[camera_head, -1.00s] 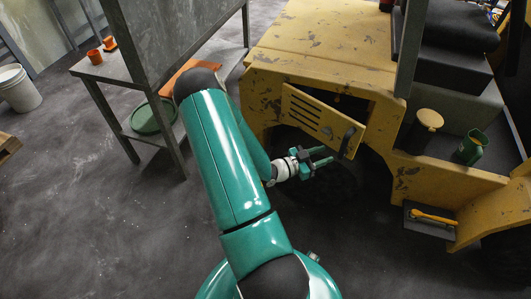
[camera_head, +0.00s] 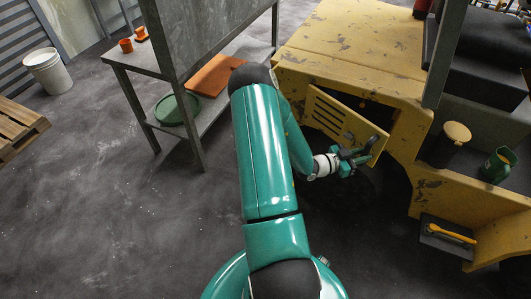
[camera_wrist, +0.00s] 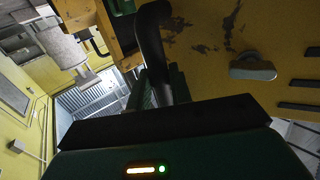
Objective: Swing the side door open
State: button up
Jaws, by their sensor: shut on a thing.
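The side door (camera_head: 335,117) is a yellow panel with dark slots on the yellow vehicle. It stands ajar, tilted out from a dark opening (camera_head: 377,113). My gripper (camera_head: 366,154) is at the door's lower right end, shut on its dark handle. In the wrist view, the curved black handle (camera_wrist: 152,38) rises from between my gripper's fingers (camera_wrist: 163,88). The door's scratched yellow face (camera_wrist: 215,30) fills the upper right there, with a grey latch (camera_wrist: 252,68) on it. My fingers hide the lower part of the handle.
A grey metal table (camera_head: 130,62) with a lower shelf stands to the left of my arm. On the vehicle's right are a yellowish round cap (camera_head: 457,131), a green can (camera_head: 499,165) and a step with a yellow-handled tool (camera_head: 451,233). The floor (camera_head: 110,220) at the left is clear.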

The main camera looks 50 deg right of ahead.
jog(key=v, duration=0.8)
jog(key=shift+s+a, duration=0.25)
jog(key=shift+a, duration=0.05)
jog(key=v, duration=0.8)
jog(key=shift+w+d, duration=0.15)
jog(key=shift+w, duration=0.3)
jog(key=shift+r, duration=0.15)
jog(key=w+a, duration=0.4)
jog(key=w, duration=0.2)
jog(key=shift+w+a, duration=0.3)
